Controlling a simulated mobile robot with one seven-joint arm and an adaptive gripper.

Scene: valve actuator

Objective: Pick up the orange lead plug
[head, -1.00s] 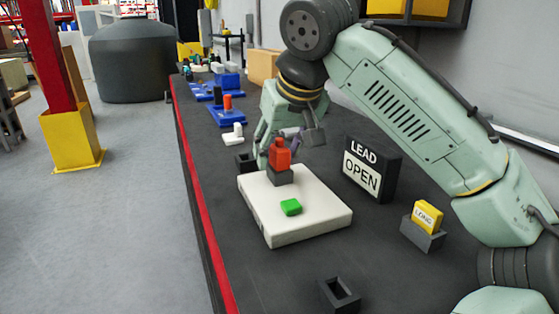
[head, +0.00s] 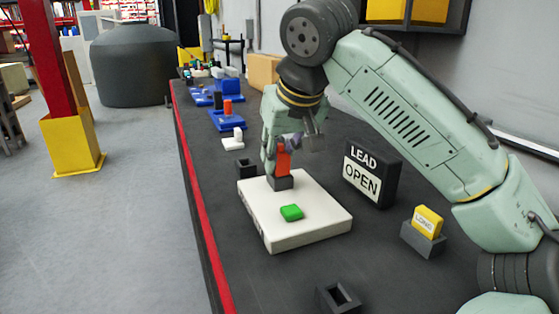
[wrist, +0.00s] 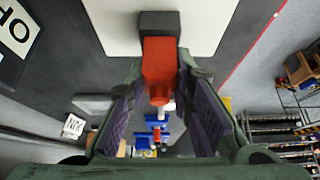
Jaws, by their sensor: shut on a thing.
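The orange lead plug (head: 283,163) stands upright at a dark grey socket block (head: 282,182) on the white plate's far part. It also shows in the wrist view (wrist: 160,68), with its end at the dark block (wrist: 159,23). My gripper (head: 280,147) comes from above and is shut on the plug's upper part, with a finger on each side. The fingers cover part of the plug in the head view. I see no gap between the plug and the block.
The white plate (head: 310,229) also bears a green button (head: 291,213). A black sign reading LEAD OPEN (head: 371,174) stands to the right. A yellow LONG block (head: 428,221) sits in a grey holder. Empty dark sockets stand in front (head: 339,297) and behind left (head: 246,166).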

